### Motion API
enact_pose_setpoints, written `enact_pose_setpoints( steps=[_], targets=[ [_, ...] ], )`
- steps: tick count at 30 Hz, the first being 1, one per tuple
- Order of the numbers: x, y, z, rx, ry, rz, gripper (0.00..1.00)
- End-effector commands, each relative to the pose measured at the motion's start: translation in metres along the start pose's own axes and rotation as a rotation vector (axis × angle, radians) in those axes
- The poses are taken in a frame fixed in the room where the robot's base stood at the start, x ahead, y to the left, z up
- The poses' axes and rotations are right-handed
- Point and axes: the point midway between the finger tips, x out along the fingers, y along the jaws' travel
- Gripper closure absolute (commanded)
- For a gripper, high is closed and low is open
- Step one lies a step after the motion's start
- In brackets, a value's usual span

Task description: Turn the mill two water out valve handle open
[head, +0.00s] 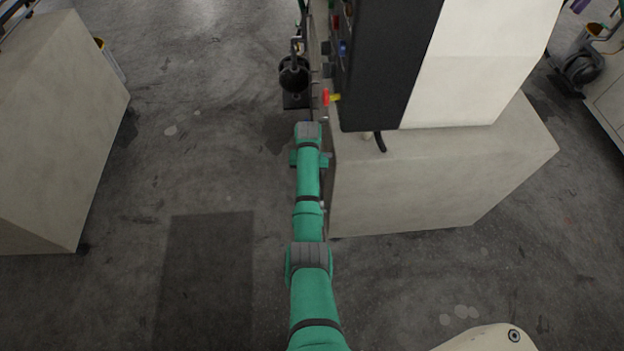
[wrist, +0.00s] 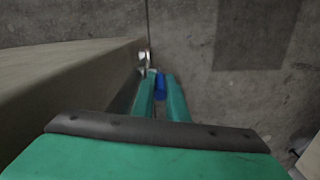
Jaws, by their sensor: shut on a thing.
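In the wrist view my gripper (wrist: 161,78) reaches down beside the side wall of a pale machine. Its two green fingers are shut on a blue handle (wrist: 160,87), which shows between them near the tips. A silver metal fitting (wrist: 145,58) is just beyond the fingertips, close to the wall. Whether this handle is the mill two water out valve handle cannot be read from any label. In the head view my arm hides the handle and the fingertips.
The mill's pale base (head: 430,185) stands right of my arm, with a black and white housing (head: 470,60) above. A red handle (head: 325,97) and a dark pot (head: 294,75) are ahead. Another pale cabinet (head: 60,130) stands at left. The floor between is clear.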

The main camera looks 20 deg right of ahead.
Motion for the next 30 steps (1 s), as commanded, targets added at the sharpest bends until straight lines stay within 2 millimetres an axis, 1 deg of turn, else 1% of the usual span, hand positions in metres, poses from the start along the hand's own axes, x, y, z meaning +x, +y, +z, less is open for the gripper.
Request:
enact_pose_setpoints(
  steps=[1,4,5,6,7,16,19,23,30],
  targets=[
    [0.003,0.001,0.001,0.002,0.001,0.001,1.00],
    [0.003,0.001,0.001,0.001,0.001,0.001,1.00],
    [0.003,0.001,0.001,0.001,0.001,0.001,0.82],
    [0.003,0.001,0.001,0.001,0.001,0.001,0.73],
    [0.003,0.001,0.001,0.001,0.001,0.001,0.68],
    [0.001,0.000,0.000,0.000,0.001,0.000,0.68],
    [-0.006,0.000,0.000,0.000,0.002,0.000,0.68],
    [-0.024,0.000,-0.001,0.000,0.005,0.000,0.68],
    [-0.070,0.000,-0.001,0.001,0.005,0.000,0.68]
  ],
)
